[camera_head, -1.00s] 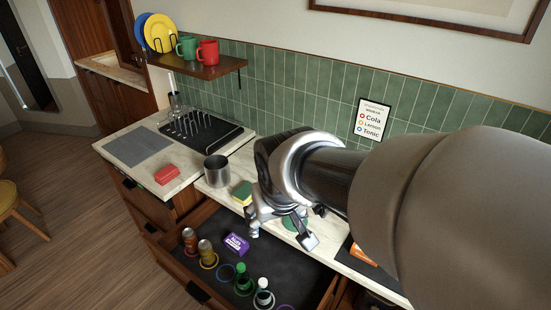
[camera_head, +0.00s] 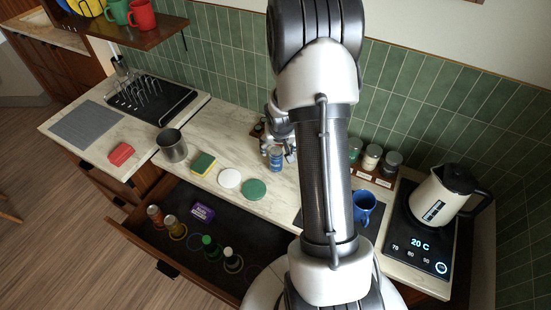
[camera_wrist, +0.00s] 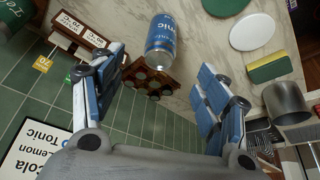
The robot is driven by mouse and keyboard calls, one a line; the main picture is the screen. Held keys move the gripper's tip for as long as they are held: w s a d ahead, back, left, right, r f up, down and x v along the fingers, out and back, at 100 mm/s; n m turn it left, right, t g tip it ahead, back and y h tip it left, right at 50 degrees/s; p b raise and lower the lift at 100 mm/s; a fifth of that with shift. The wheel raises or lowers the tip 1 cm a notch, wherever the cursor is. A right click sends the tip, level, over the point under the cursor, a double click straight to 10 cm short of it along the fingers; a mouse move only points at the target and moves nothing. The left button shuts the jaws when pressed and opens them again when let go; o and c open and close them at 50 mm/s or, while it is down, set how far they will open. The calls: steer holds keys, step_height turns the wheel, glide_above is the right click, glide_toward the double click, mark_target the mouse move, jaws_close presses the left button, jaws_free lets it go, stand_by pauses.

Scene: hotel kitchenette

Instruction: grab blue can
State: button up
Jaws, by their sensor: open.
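The blue can (camera_head: 275,160) stands on the marble counter, near the green tile wall. In the wrist view the blue can (camera_wrist: 162,40) shows part of a "Tonic" label. My gripper (camera_wrist: 157,78) is open, its two fingers spread to either side of the view, with the can ahead of the gap and apart from both fingers. In the head view my gripper (camera_head: 279,143) is just behind the can and partly hidden by my arm.
A small wooden rack (camera_wrist: 155,78) is near the can. White (camera_head: 230,178) and green (camera_head: 254,189) discs, a sponge (camera_head: 203,163) and a metal cup (camera_head: 172,146) lie left. A blue mug (camera_head: 364,207) and kettle (camera_head: 447,195) stand right. An open drawer (camera_head: 215,268) holds several containers.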

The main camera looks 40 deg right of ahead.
mark_target(277, 154)
steer(key=b+x, duration=0.2)
steer(key=x, duration=0.5)
steer(key=shift+s, duration=0.1)
steer(key=shift+w+b+x, duration=0.15)
steer(key=shift+b+x, duration=0.1)
steer(key=shift+x, duration=1.25)
steer(key=shift+w+b+x, duration=0.15)
steer(key=shift+b+x, duration=0.1)
steer(key=shift+x, duration=1.3)
steer(key=shift+r, duration=0.2)
steer(key=c, duration=1.4)
